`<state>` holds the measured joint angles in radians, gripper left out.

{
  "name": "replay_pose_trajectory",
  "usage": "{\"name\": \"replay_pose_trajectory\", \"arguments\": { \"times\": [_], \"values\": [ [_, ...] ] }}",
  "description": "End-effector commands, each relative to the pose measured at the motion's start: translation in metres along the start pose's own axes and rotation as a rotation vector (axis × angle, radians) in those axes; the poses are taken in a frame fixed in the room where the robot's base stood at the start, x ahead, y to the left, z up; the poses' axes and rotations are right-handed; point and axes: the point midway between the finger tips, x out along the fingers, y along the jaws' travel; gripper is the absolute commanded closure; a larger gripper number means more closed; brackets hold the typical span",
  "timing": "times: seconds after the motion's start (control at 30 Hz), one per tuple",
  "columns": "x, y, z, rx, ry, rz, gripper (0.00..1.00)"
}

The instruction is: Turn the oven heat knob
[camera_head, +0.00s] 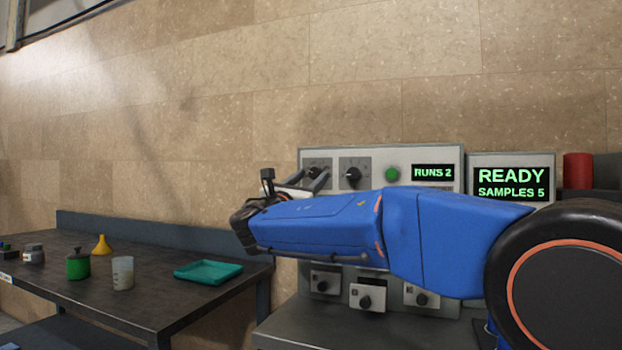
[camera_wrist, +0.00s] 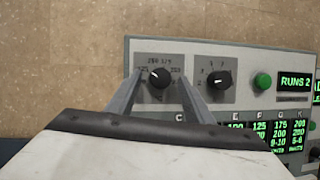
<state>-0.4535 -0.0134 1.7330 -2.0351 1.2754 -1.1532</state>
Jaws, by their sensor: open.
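The oven heat knob, a black dial with numbers around it, appears to be the left dial (camera_wrist: 159,78) on the grey panel (camera_wrist: 230,57) in the wrist view. My gripper (camera_wrist: 160,75) is open and empty. Its two fingers reach up on the left and right of this dial, with the dial between the tips. I cannot tell whether the fingers touch it. In the head view my gripper (camera_head: 318,179) is at the panel's upper left, partly covering the left dial (camera_head: 316,171).
A second black dial (camera_wrist: 219,81) sits close to the right finger, then a green button (camera_wrist: 263,81) and a "RUNS 2" display (camera_wrist: 295,82). Small boxes with knobs (camera_head: 367,299) sit below my arm. A dark table (camera_head: 150,306) with a teal tray (camera_head: 208,272) stands at left.

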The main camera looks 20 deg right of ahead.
Motion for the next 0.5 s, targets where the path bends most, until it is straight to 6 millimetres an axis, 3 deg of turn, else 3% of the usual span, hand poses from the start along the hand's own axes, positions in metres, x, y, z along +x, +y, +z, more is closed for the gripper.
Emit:
{"name": "replay_pose_trajectory", "arguments": {
  "times": [0.4,0.43,0.5],
  "values": [
    [0.0089,-0.0001,-0.0004,-0.001,0.0,0.0,0.53],
    [0.0088,-0.0001,-0.0004,-0.001,0.0,0.0,0.55],
    [0.0088,-0.0001,-0.0003,0.0,0.0,0.0,0.72]
  ]
}}
